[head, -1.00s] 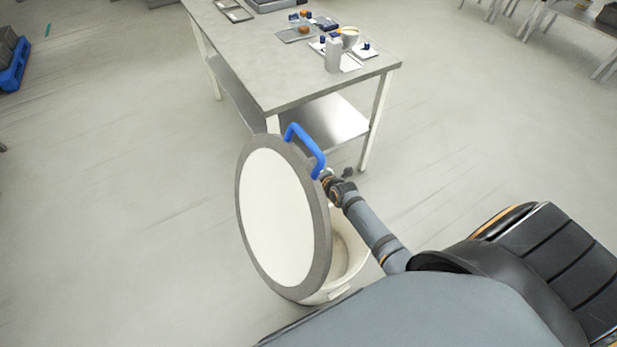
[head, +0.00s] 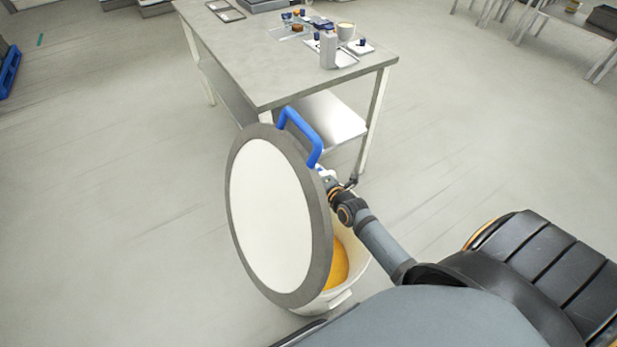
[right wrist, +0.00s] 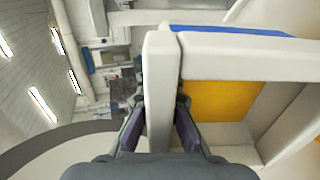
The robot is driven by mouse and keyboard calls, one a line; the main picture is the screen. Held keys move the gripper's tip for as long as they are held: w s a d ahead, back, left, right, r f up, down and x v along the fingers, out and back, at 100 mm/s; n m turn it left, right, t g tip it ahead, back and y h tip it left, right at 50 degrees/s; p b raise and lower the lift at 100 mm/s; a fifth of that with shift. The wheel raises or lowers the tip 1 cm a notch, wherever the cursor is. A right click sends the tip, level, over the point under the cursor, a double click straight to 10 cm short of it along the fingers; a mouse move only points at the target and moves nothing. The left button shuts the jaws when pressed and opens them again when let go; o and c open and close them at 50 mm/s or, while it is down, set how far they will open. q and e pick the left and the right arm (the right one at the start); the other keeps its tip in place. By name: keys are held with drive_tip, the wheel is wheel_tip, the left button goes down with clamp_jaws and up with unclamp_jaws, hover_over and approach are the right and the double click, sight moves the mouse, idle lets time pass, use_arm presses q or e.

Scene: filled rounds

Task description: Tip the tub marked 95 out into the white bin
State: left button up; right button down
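The white bin (head: 352,287) stands on the floor in the head view, its grey-rimmed round lid (head: 268,215) raised on edge with a blue handle (head: 302,136). Orange contents (head: 338,265) show inside the bin. My right gripper (head: 329,183) is behind the lid's right edge, by a small white piece, mostly hidden. In the right wrist view my right gripper (right wrist: 161,118) is shut on a white upright wall or bar that looks like part of the tub (right wrist: 162,70). Orange shows beyond it between white walls. No 95 marking is visible. My left gripper is out of view.
A steel table (head: 290,75) stands beyond the bin, with a white bottle (head: 328,50), a cup (head: 345,31) and small blue-topped items on it. A blue pallet (head: 9,68) is at far left. The floor around the bin is mostly clear.

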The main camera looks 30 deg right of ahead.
drive_tip(key=shift+s+t+b, duration=0.3)
drive_tip(key=shift+b, duration=0.5)
drive_tip(key=shift+s+r, duration=0.15)
drive_tip(key=shift+r, duration=0.1)
idle(2.8)
